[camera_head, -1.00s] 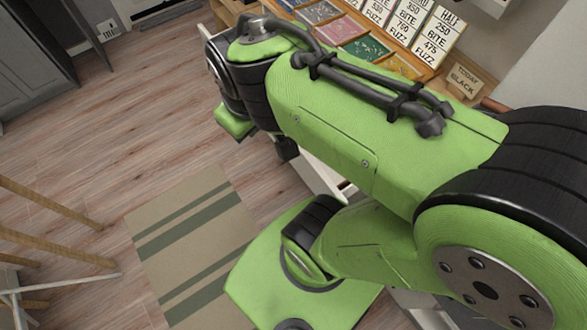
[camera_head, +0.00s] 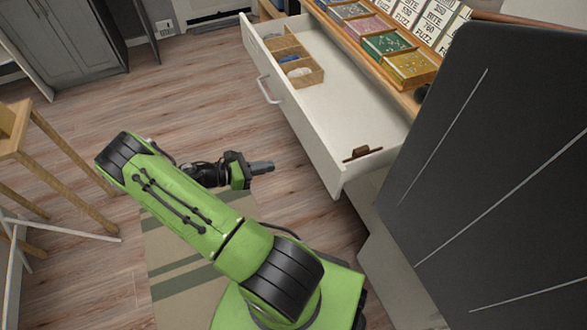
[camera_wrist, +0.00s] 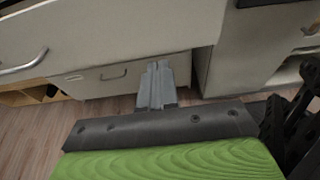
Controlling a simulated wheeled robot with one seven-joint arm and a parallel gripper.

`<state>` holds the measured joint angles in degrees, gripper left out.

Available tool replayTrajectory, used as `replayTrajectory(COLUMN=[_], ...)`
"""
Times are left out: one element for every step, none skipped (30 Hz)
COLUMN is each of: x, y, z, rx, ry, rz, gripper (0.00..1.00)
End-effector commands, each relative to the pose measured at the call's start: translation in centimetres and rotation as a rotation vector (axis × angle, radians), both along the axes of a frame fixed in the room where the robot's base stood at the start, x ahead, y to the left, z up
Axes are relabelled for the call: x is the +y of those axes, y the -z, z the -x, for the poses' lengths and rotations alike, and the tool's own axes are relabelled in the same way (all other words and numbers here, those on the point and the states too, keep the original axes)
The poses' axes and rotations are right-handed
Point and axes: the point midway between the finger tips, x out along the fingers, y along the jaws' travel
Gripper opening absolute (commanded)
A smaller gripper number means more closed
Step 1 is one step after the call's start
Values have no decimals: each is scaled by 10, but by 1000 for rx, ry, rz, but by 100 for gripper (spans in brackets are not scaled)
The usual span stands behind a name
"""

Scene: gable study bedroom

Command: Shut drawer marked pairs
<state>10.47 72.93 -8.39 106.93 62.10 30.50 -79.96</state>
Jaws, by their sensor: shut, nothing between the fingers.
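A white drawer (camera_head: 325,100) is pulled far out from under the desk in the head view. Its bar handle (camera_head: 268,90) is on the front, and no "pairs" label is readable. My gripper (camera_head: 262,168) is shut and empty, out in front of the drawer front, nearer its right end and apart from the handle. In the wrist view the shut fingers (camera_wrist: 158,75) point toward the drawer unit. The open drawer's front (camera_wrist: 110,30) passes above them, and a lower closed drawer front (camera_wrist: 95,82) with a handle and a small unreadable label stands beyond.
The open drawer holds a wooden divider (camera_head: 300,72) and a small brown item (camera_head: 362,152). Colourful boxes (camera_head: 385,45) stand on the desk. A wooden stool (camera_head: 45,150) is at left. A striped rug (camera_head: 165,255) and clear floor lie in front.

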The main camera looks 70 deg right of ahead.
Motion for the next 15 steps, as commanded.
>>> replayTrajectory(x=[-4, -6, -10, -14, -18, -24, -28, -33, -39, -43, -48, -53, -58, -62, -68], y=[0, 1, 4, 6, 8, 11, 13, 15, 18, 20, 22, 25, 27, 29, 31], z=[4, 7, 11, 16, 20, 26, 31, 35, 41, 46, 50, 56, 60, 65, 71], rx=[2, 1, 0, 1, 0, 0, 0, 0, -1, -1, -2, -2, -2, -3, -2], ry=[4, 5, 5, 7, 7, 8, 8, 8, 8, 8, 8, 8, 8, 8, 8], rz=[1, 0, 0, -1, -1, -2, -2, -2, -2, -2, -2, -2, -2, -3, -4], gripper=[0, 0, 0, 0, 0, 0, 0, 0, 0, 0, 0, 0, 0, 0, 0])
